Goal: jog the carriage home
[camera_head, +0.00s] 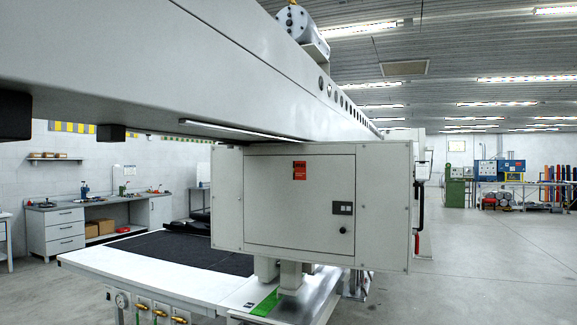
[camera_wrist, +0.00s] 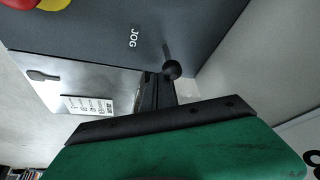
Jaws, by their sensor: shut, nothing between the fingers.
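The carriage (camera_head: 310,205) is a large pale box with a door and a red label, hanging under the long gantry beam (camera_head: 240,70) over the near end of the table. In the wrist view, a dark grey panel (camera_wrist: 110,30) carries the word JOG and a short lever with a black ball knob (camera_wrist: 171,69). My gripper (camera_wrist: 155,80) shows there with its dark fingers together and empty. The fingertips are right beside the ball knob; I cannot tell whether they touch it. My gripper is not seen in the head view.
A red and yellow button (camera_wrist: 20,4) sits at the panel's corner. A white-topped table (camera_head: 110,262) with dark cloth stands under the beam. A workbench (camera_head: 85,220) is at the back left. Open floor (camera_head: 500,270) lies to the right.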

